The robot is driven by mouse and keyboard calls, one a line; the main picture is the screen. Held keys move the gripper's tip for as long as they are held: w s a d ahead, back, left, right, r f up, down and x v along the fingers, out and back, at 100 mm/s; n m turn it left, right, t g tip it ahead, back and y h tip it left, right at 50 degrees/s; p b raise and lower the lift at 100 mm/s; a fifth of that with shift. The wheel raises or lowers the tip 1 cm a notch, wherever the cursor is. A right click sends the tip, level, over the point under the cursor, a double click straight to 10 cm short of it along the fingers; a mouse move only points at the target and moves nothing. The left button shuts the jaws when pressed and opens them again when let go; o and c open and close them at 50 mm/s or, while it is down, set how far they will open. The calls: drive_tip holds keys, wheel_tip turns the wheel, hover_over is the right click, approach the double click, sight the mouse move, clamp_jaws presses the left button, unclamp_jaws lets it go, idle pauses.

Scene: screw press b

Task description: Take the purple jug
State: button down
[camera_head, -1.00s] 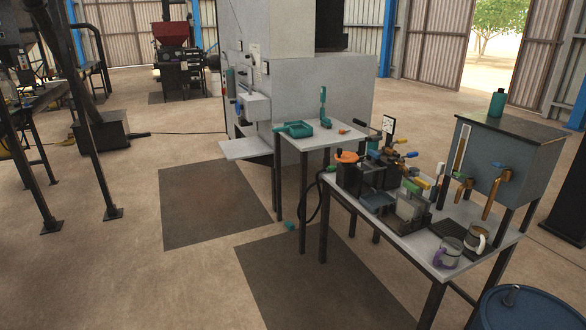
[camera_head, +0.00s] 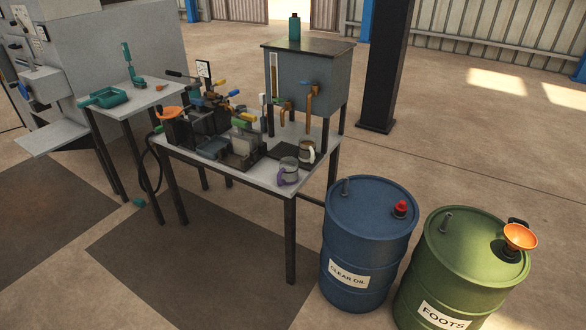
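My gripper is not in view.
Trays and tools crowd the table's left and middle. A grey tank (camera_head: 308,82) with copper taps rises behind the jugs. A blue drum (camera_head: 368,245) and a green drum (camera_head: 462,268) with an orange funnel (camera_head: 520,236) stand at right. Floor in front is clear.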

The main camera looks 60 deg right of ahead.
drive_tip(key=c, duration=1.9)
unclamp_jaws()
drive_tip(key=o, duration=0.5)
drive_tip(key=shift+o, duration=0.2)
